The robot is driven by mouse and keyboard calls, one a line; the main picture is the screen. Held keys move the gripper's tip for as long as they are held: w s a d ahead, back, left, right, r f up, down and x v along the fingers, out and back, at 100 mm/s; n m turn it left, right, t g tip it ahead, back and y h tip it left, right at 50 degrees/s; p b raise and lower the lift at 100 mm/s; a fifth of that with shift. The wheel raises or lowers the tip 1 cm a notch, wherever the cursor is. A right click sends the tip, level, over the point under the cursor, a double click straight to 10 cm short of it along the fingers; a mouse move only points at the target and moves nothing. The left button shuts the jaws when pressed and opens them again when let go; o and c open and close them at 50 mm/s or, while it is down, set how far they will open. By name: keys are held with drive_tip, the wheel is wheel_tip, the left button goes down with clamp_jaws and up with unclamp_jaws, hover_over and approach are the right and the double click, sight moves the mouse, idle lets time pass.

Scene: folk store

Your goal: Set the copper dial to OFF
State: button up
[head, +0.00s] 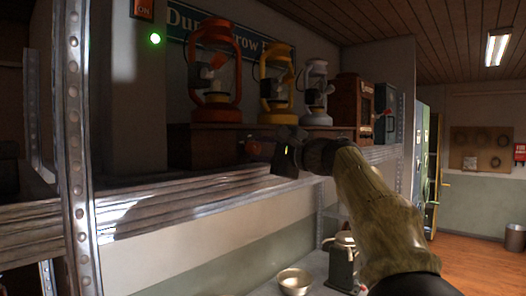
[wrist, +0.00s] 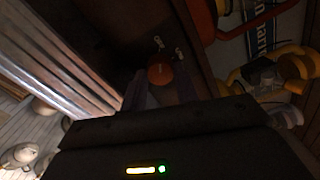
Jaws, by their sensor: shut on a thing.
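The copper dial (wrist: 160,73) shows in the wrist view as a dark orange round piece between my fingertips, on the dark brown front of a wooden base. In the head view, a reddish piece that looks like the dial (head: 256,149) sits just left of my gripper (head: 284,152), under the lanterns. My gripper (wrist: 160,88) is shut on the dial in the wrist view. Two small pale marks lie beyond the dial there, too small to read. The dial's pointer setting cannot be made out.
A red lantern (head: 215,75), a yellow lantern (head: 277,85) and a grey lantern (head: 317,90) stand above the wooden shelf (head: 200,195). A metal post (head: 75,130) rises at left. An ON sign (head: 144,8) hangs above a lit green lamp (head: 155,39). A bowl (head: 295,281) sits below.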

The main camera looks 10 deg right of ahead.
drive_tip(key=o, duration=1)
drive_tip(key=shift+f, duration=0.1)
drive_tip(key=shift+w+m+p, duration=0.1)
drive_tip(key=shift+m+p, duration=1)
drive_tip(key=shift+p, duration=0.1)
drive_tip(key=m+p, duration=0.3)
drive_tip(key=p, duration=0.1)
drive_tip(key=shift+a+r+m, duration=0.1)
drive_tip(key=shift+r+m, duration=0.2)
drive_tip(key=shift+m, duration=0.1)
drive_tip(key=m+p, duration=0.3)
drive_tip(key=p, duration=0.3)
drive_tip(key=shift+r+m+h, duration=0.1)
drive_tip(key=shift+m+h, duration=0.2)
drive_tip(key=m+p, duration=0.2)
drive_tip(key=p, duration=0.2)
drive_tip(key=shift+m, duration=0.3)
drive_tip(key=shift+p, duration=0.45)
